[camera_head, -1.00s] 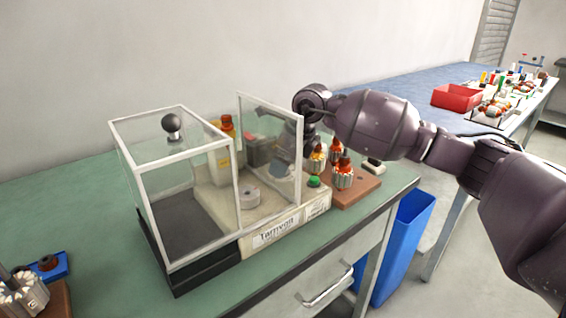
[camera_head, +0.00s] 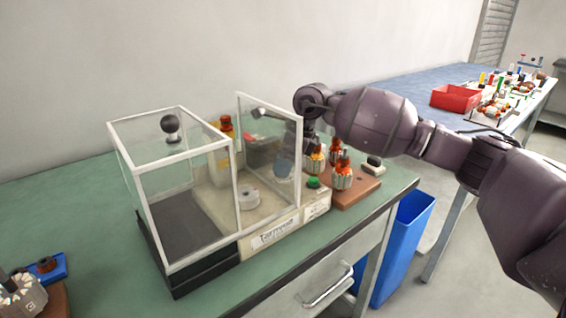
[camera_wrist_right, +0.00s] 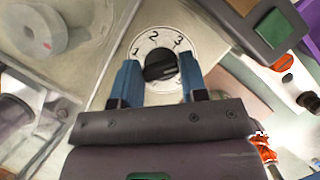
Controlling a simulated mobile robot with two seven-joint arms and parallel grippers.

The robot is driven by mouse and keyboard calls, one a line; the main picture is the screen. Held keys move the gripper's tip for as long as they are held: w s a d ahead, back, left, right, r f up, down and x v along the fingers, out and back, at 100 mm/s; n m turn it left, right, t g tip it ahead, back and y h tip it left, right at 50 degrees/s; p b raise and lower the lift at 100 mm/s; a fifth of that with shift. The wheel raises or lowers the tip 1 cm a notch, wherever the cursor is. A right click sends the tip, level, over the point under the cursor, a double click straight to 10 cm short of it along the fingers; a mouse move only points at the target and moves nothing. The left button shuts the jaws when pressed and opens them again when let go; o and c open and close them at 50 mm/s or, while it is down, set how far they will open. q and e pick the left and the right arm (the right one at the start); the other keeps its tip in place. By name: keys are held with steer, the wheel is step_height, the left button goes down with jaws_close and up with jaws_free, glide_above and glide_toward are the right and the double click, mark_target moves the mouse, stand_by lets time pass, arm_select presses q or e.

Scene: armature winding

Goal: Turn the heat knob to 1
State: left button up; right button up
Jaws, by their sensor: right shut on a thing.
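The heat knob (camera_wrist_right: 159,65) is black and sits on a white round dial (camera_wrist_right: 156,86) marked 1, 2 and 3 in the right wrist view. My right gripper (camera_wrist_right: 160,76) is shut on the knob, one blue finger on each side. The knob's ridge lies slightly slanted across the dial; I cannot tell which end is the pointer. In the head view my right arm reaches from the right to the machine (camera_head: 272,236), behind the open glass door (camera_head: 269,100). The knob is hidden there. My left gripper is not in view.
The glass case (camera_head: 180,148) with a black ball handle (camera_head: 170,125) stands left of the arm. A green button (camera_head: 314,182) and a wooden board (camera_head: 366,190) with armatures are close to the gripper.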

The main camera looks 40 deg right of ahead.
stand_by(0.3)
steer(key=o, duration=0.9)
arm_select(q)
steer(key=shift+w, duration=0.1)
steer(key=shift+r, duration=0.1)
arm_select(e)
steer(key=shift+r, duration=0.2)
arm_select(q)
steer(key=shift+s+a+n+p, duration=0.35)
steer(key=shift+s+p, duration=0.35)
steer(key=shift+p, duration=0.55)
arm_select(e)
steer(key=v, duration=1)
steer(key=shift+d+r, duration=0.15)
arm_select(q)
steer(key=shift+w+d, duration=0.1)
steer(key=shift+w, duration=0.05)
arm_select(e)
steer(key=shift+s, duration=0.1)
